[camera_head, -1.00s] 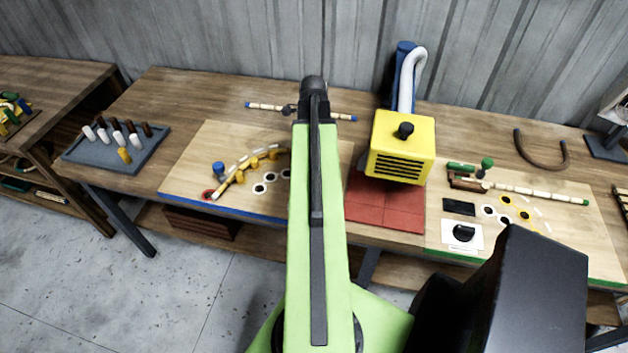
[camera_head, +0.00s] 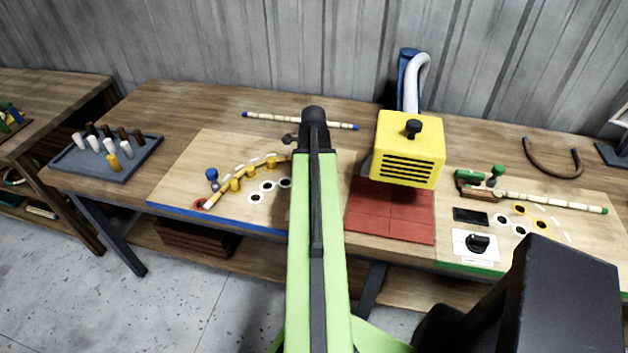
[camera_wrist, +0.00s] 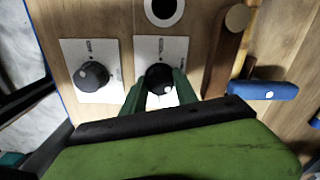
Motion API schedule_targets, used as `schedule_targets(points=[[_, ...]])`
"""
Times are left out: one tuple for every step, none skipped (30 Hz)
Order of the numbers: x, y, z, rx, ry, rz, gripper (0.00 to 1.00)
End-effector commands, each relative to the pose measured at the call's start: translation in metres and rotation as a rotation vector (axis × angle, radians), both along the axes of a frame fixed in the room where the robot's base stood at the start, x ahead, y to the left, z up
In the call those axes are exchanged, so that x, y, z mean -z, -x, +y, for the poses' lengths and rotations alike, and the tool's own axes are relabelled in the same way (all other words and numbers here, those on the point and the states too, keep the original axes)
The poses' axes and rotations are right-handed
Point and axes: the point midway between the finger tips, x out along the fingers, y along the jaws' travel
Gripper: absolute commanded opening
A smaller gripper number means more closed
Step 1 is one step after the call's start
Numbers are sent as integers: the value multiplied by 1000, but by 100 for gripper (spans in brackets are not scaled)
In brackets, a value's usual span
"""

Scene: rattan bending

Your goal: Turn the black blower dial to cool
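In the wrist view, a black dial (camera_wrist: 159,80) with a light mark sits on a white plate (camera_wrist: 173,46). My gripper (camera_wrist: 158,78) has its two green fingers on either side of this dial. The fingers are apart; I cannot tell whether they touch it. A second dark dial (camera_wrist: 91,76) is on another white plate to the left. In the head view my gripper and these two dials are hidden behind my green arm. A black dial (camera_head: 478,243) shows on the right board, and a black knob (camera_head: 413,128) on top of the yellow blower (camera_head: 408,155).
A blue-ended piece (camera_wrist: 262,90) and a brown wooden bar (camera_wrist: 222,50) lie right of the dials in the wrist view. In the head view, a red mat (camera_head: 390,222) lies before the blower, and a peg tray (camera_head: 70,163) stands at left.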

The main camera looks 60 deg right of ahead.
Motion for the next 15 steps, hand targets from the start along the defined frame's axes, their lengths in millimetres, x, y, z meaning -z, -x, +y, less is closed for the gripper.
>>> schedule_targets(points=[[0, 0, 0, 0, 2, -1, 26], [0, 0, 0, 0, 2, -1, 22], [0, 0, -1, 0, 2, -1, 16], [0, 0, -1, 0, 2, -1, 12], [0, 0, -1, 0, 2, -1, 8], [0, 0, -1, 0, 2, -1, 3], [0, 0, -1, 0, 3, -2, 0], [0, 0, -1, 0, 3, -2, 0], [0, -2, -7, 0, 3, -2, 0], [0, -1, -5, 0, 3, -2, 0], [0, -1, -4, -1, 4, -3, 0], [0, 0, -4, -3, 4, -3, 0], [0, 0, -4, -5, 5, -3, 0], [0, 0, -3, -9, 5, -3, 0], [0, 0, -3, -17, 5, -3, 0]])
